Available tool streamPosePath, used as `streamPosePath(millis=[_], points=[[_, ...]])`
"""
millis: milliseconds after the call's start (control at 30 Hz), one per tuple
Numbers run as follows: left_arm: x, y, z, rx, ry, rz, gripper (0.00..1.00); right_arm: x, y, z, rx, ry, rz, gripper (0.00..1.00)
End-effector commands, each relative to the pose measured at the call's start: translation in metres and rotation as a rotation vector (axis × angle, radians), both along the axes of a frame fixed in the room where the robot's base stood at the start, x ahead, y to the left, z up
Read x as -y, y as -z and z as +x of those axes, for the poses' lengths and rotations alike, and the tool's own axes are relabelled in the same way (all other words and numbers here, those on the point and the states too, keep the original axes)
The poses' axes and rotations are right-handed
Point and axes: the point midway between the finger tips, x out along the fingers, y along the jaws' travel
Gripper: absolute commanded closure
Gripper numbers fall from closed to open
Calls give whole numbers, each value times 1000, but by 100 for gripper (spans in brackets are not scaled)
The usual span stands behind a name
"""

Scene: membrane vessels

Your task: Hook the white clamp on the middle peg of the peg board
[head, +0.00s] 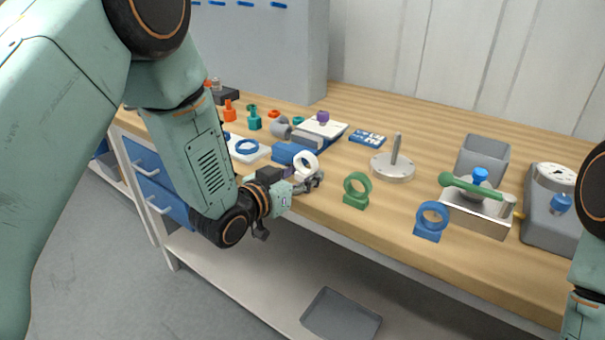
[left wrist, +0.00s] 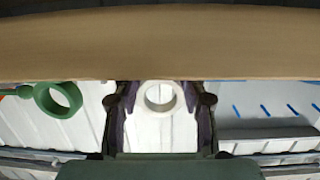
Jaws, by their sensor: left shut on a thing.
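The white clamp (head: 306,163), a ring on a small block, is between the fingers of my left gripper (head: 304,177), just off the front edge of the bench. In the left wrist view the white clamp (left wrist: 160,122) sits between both dark fingers, ring at the top of the picture. My left gripper is shut on it. The grey peg board (head: 285,50) stands at the back left with a row of blue pegs (head: 247,4), cut off by the top edge. Several blue pegs (left wrist: 237,111) also show in the left wrist view. My right gripper is out of view.
A green ring clamp (head: 357,190) and a blue ring clamp (head: 431,221) stand on the bench (head: 390,215) near its front edge. A round base with an upright rod (head: 394,160) stands behind them. Several small parts crowd the bench toward the peg board.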

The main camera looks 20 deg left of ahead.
Motion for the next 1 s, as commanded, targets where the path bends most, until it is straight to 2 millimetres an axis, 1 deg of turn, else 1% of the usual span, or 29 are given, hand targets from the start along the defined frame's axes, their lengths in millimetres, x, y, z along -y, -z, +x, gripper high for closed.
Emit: streamPosePath(millis=[167,800,900,1000], points=[[0,-4,0,1,0,0,89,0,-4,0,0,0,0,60],[0,-59,0,0,0,0,89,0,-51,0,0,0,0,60],[0,-62,0,0,0,0,89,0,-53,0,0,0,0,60],[0,-61,0,0,0,0,89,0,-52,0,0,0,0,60]])
